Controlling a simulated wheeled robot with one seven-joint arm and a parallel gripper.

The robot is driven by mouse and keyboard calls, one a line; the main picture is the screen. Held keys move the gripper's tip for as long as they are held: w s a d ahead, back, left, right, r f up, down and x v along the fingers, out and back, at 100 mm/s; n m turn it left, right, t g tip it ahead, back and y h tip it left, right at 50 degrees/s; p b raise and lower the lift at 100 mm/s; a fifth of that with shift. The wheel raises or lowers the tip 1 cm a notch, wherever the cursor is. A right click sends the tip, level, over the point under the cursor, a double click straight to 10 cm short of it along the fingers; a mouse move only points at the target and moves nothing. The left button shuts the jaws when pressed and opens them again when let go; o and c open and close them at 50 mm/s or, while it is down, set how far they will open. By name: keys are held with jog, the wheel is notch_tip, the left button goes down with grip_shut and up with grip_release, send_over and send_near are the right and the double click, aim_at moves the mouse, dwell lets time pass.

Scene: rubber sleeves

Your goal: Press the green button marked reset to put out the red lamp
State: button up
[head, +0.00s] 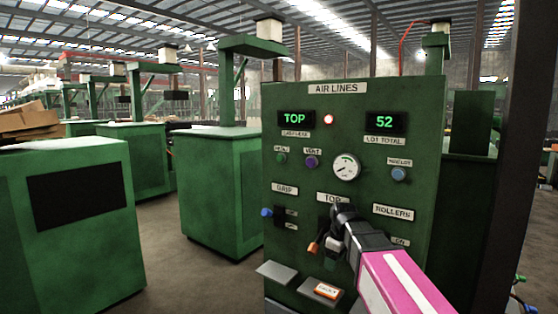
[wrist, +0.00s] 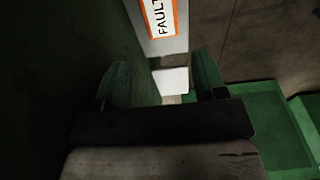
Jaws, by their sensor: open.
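A green panel (head: 352,135) headed AIR LINES faces me in the head view. A small red lamp (head: 328,119) is lit near its top, between two green displays. A small green button (head: 282,158) sits on the panel's upper left; the label above it is too small to read surely. My gripper (wrist: 155,82) is open, its two fingers spread in the wrist view. A white block shows between or beyond them; I cannot tell whether they touch it. In the head view my arm reaches in from the lower right, its end before the lower panel, right of and below the green button.
A purple knob (head: 312,161), a gauge (head: 346,167) and a blue-grey button (head: 398,174) are nearby. A blue-tipped GRIP switch (head: 267,212) and an orange-tipped lever (head: 314,247) stick out. A FAULT tag (wrist: 166,17) lies on a grey shelf. My arm hides part of the ROLLERS control.

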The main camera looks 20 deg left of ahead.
grip_shut()
dwell(1.5)
